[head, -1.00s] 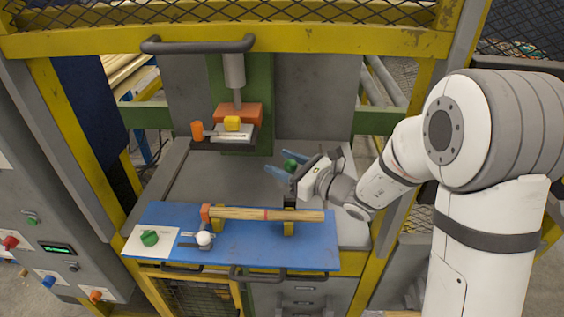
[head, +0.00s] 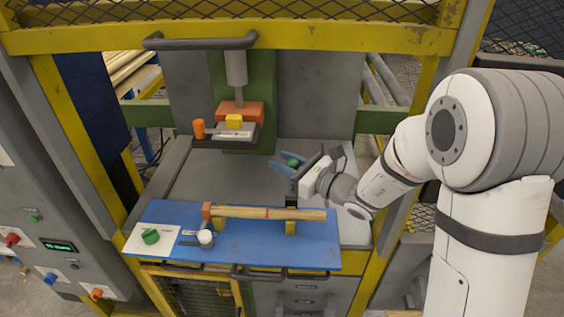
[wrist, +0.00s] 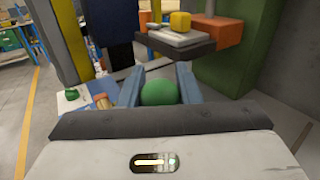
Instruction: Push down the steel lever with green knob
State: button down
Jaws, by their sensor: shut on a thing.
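The green knob (head: 291,163) is a round ball above the grey machine bed, right of the press. In the wrist view the green knob (wrist: 158,93) sits between the two blue fingers. My gripper (head: 284,162) comes in from the right and is shut on it; my gripper (wrist: 158,88) shows a finger on each side of the ball. The steel lever's arm is hidden behind the gripper and knob, so its angle cannot be told.
A blue board (head: 300,256) in front carries a wooden spindle (head: 270,213), a white knob (head: 205,237) and a green knob on a white plate (head: 150,236). The press holds an orange block (head: 240,110) and a lever with an orange knob (head: 199,128). A control panel (head: 60,246) stands left.

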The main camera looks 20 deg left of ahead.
jog(key=s+f+n+y+b, duration=0.1)
jog(key=n+b, duration=0.1)
jog(key=b, duration=0.4)
jog(key=s+d+f+n+y+b, duration=0.1)
jog(key=s+b, duration=0.1)
jog(key=b, duration=0.4)
jog(key=s+f+n+y+b, duration=0.1)
jog(key=s+n+b, duration=0.1)
jog(key=b, duration=0.4)
jog(key=shift+s+d+f+n, duration=0.15)
jog(key=shift+s+d+n, duration=0.05)
jog(key=shift+d+n, duration=0.1)
jog(key=s+f+n+g+y+b, duration=0.1)
jog(key=n+b, duration=0.1)
jog(key=b, duration=0.2)
jog(key=s+f+n+y+b, duration=0.1)
jog(key=b, duration=0.4)
jog(key=s+f+n+g+b, duration=0.1)
jog(key=n+b, duration=0.1)
jog(key=b, duration=0.2)
jog(key=shift+s+d+f+n+g+y, duration=0.15)
jog(key=shift+s+d+n+g+y, duration=0.15)
jog(key=shift+d+y, duration=0.1)
jog(key=shift+b, duration=0.3)
jog(key=c, duration=1.1)
grip_release()
jog(key=shift+o, duration=0.2)
jog(key=shift+d, duration=0.1)
